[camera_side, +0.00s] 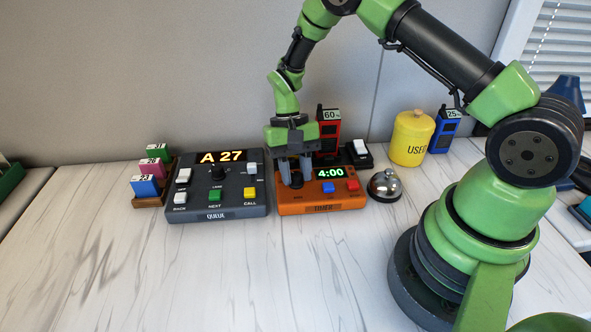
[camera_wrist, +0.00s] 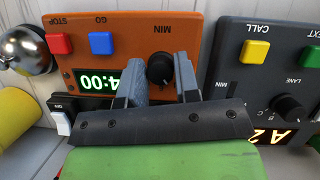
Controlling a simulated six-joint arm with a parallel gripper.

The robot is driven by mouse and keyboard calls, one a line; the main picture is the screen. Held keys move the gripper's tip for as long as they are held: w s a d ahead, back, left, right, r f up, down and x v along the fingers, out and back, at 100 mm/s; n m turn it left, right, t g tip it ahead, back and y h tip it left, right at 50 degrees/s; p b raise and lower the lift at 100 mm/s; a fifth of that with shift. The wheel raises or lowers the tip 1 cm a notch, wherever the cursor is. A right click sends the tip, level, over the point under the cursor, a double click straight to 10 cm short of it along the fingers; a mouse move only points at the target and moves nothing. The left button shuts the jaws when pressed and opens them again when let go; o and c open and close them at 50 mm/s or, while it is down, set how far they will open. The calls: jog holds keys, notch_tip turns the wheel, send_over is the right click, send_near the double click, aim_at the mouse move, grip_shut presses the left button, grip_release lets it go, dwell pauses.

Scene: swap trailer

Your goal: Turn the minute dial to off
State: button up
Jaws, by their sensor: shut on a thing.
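The orange timer box (camera_side: 322,204) stands on the table with a lit green display (camera_side: 330,172) reading 4:00. Its black minute dial (camera_wrist: 160,72), marked MIN, is between my fingers in the wrist view. My gripper (camera_side: 295,180) points down over the left part of the box and is shut on the dial, one finger on each side. In the wrist view, my gripper (camera_wrist: 158,66) partly covers the display. The dial's pointer and any off mark are too hard to make out. A blue GO button (camera_wrist: 101,43) and a red STOP button (camera_wrist: 60,43) are beside the dial.
A dark queue console (camera_side: 217,190) reading A 27 stands close on the left. A silver bell (camera_side: 384,186) is close on the right. A white rocker switch (camera_side: 360,148) and a red radio (camera_side: 330,127) are behind. The front table is clear.

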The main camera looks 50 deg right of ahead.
jog(key=shift+n, duration=0.3)
jog(key=shift+a+n+g+h, duration=0.15)
jog(key=shift+n+h, duration=0.5)
jog(key=shift+n, duration=0.9)
jog(key=shift+d+n+g+h, duration=0.1)
jog(key=shift+n+g+h, duration=0.15)
jog(key=shift+n+h, duration=0.85)
jog(key=shift+n+y, duration=0.45)
jog(key=shift+n, duration=0.1)
jog(key=o, duration=0.9)
jog(key=shift+c, duration=0.2)
jog(key=shift+w+r, duration=0.1)
jog(key=v, duration=0.9)
jog(key=shift+w+r, duration=0.15)
jog(key=shift+r, duration=0.2)
jog(key=shift+a, duration=0.1)
